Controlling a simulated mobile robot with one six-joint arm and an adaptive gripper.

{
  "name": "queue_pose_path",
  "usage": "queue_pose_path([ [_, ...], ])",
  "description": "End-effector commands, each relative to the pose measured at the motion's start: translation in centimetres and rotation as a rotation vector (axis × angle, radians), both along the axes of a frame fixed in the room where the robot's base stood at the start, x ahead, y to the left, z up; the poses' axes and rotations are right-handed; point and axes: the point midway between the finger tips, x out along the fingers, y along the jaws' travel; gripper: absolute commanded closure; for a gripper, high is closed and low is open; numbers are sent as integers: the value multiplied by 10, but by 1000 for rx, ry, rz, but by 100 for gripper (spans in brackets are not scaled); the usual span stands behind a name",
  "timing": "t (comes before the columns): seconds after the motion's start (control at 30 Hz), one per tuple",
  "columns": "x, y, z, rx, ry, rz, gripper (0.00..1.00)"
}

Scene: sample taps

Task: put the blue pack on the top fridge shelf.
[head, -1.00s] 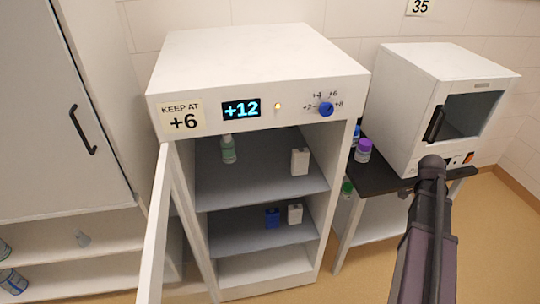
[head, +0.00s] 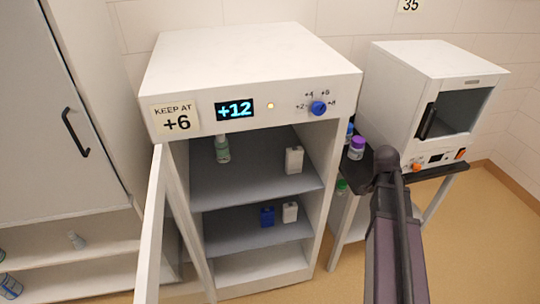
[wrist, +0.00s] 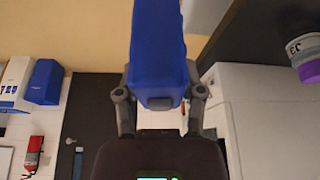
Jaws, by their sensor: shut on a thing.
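My gripper (wrist: 160,84) is shut on a blue pack (wrist: 157,40), which stands out beyond the fingers in the wrist view. The gripper and held pack are not visible in the head view; only part of my arm shows at the lower right. The white fridge (head: 250,60) is open at the front. Its top shelf (head: 250,185) carries a green-labelled bottle (head: 222,149) at the back left and a white pack (head: 293,160) at the right. A shelf below (head: 235,236) carries another blue pack (head: 267,216) and a white pack (head: 290,212).
The fridge door (head: 151,235) stands open at the left. The display (head: 235,110) reads +12 and the label (head: 176,119) says keep at +6. A dark side table (head: 376,172) holds purple-capped and blue-capped bottles and a white oven-like box (head: 395,95). The top shelf's middle is clear.

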Motion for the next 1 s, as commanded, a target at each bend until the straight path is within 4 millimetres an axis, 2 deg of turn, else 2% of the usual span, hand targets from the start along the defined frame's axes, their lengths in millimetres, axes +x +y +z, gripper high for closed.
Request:
queue_pose_path([
  [0.03,3,17,2,1,0,57,100],
  [0.3,17,101,7,1,0,372,100],
  [0.5,20,165,10,2,0,608,100],
  [0.73,15,239,14,1,-1,882,100],
  [1.0,0,321,19,0,-2,1192,100],
])
